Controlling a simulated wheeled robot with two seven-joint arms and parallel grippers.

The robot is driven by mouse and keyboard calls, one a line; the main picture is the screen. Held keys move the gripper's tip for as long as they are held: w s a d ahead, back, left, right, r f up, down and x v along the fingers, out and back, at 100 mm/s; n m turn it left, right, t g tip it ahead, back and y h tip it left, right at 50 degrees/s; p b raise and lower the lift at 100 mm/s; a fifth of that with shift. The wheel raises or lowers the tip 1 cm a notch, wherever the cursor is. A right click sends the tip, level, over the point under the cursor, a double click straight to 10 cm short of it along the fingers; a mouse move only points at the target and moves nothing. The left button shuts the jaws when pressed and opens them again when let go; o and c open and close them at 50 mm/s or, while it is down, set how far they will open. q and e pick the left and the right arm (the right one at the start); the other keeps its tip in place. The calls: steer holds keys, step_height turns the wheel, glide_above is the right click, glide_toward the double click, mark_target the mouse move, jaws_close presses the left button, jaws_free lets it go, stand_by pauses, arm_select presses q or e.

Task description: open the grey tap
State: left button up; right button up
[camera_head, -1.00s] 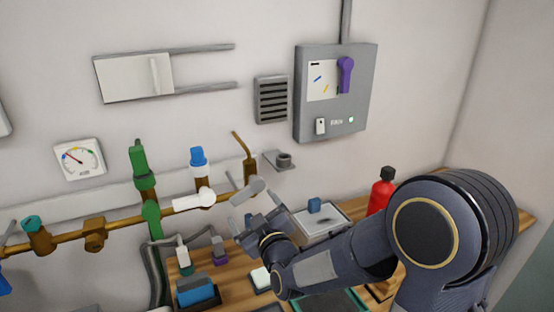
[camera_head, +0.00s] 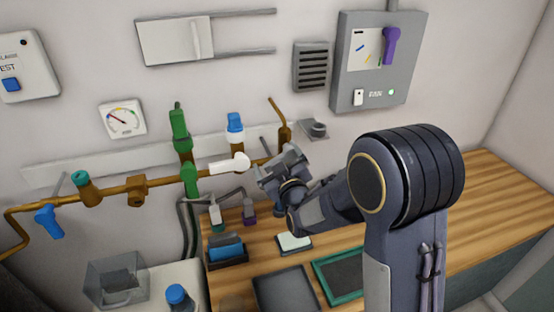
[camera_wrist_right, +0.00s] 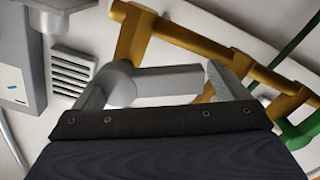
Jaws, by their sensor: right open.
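The grey tap (camera_wrist_right: 165,81) shows in the right wrist view as a round hub with a straight bar handle, beside the brown pipe. In the head view it is mostly hidden behind my right gripper (camera_head: 280,161). My right gripper is open, with one finger to each side of the tap in the wrist view; its right fingertip looks close to the handle's end. I cannot tell whether either finger touches it. The left gripper is out of view.
A white tap (camera_head: 230,164) and a green valve (camera_head: 181,135) sit on the pipe left of my gripper. A blue-capped fitting (camera_head: 235,123) rises nearby. A grey wall box (camera_head: 378,65) with a purple lever is above. The wooden bench (camera_head: 480,195) is clear at the right.

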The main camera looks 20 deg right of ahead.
steer(key=shift+c, duration=0.4)
steer(key=c, duration=1.3)
steer(key=shift+d+f+n+b, duration=0.15)
steer(key=shift+f+n+b, duration=0.15)
steer(key=shift+n+b, duration=0.4)
steer(key=shift+d+f+n+b, duration=0.1)
steer(key=shift+f+n+b, duration=0.2)
steer(key=shift+n+b, duration=0.4)
steer(key=n, duration=0.1)
steer(key=n+b, duration=0.1)
steer(key=shift+d+f+n, duration=0.3)
steer(key=shift+f+n, duration=0.05)
steer(key=shift+n, duration=0.05)
steer(key=shift+d+f+n+b, duration=0.15)
steer(key=shift+d+n+b, duration=0.25)
steer(key=shift+n, duration=0.75)
steer(key=shift+d+f+n+b, duration=0.1)
steer(key=shift+d+n+b, duration=0.3)
steer(key=shift+n, duration=0.8)
steer(key=shift+d+f+n+b, duration=0.15)
steer(key=shift+d+n+b, duration=0.25)
steer(key=shift+n, duration=0.75)
